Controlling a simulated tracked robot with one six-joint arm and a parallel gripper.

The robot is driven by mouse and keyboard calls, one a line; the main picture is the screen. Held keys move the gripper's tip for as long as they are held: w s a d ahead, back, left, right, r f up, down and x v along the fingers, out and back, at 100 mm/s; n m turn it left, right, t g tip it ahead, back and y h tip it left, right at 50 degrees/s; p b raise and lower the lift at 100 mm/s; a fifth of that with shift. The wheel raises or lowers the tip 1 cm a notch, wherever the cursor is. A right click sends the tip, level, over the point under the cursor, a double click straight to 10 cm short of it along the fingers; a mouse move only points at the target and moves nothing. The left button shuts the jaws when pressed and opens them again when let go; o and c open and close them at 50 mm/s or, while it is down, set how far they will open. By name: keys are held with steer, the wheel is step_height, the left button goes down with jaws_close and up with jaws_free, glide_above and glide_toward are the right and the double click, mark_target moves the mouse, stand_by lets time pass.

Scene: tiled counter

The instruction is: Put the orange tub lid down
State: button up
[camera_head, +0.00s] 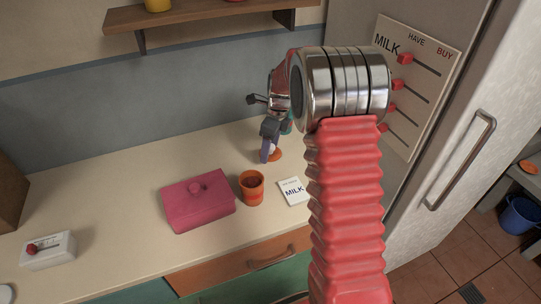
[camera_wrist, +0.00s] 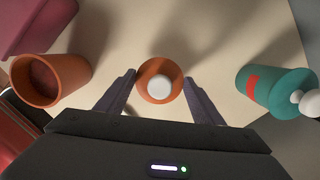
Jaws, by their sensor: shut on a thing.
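The orange tub lid (camera_wrist: 147,94) is a round disc with a white knob, between my two dark fingers in the wrist view. My gripper (camera_wrist: 160,79) is shut on it, a finger at each side of its rim. In the head view the lid (camera_head: 276,155) shows partly beside my gripper (camera_head: 265,152), near the back of the counter. I cannot tell whether the lid touches the counter. The open orange tub (camera_head: 251,190) stands upright nearer the front, with dark reddish contents; it also shows at the left of the wrist view (camera_wrist: 72,72).
A teal bottle (camera_wrist: 268,92) with a red mark and white top stands right of my gripper. A pink lidded box (camera_head: 197,207) sits left of the tub, and a MILK card (camera_head: 293,191) lies right of it. A white switch box (camera_head: 48,250) is far left. Bare counter surrounds the lid.

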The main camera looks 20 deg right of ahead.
mark_target(270, 155)
steer(key=shift+f, duration=1.85)
steer(key=shift+f, duration=0.1)
steer(key=o, duration=1)
steer(key=r, duration=0.4)
steer(key=s+r, duration=0.1)
steer(key=r, duration=0.3)
steer(key=d+r, duration=0.1)
steer(key=r, duration=0.3)
steer(key=shift+s+d, duration=0.1)
steer(key=shift+s, duration=0.05)
steer(key=shift+r, duration=0.1)
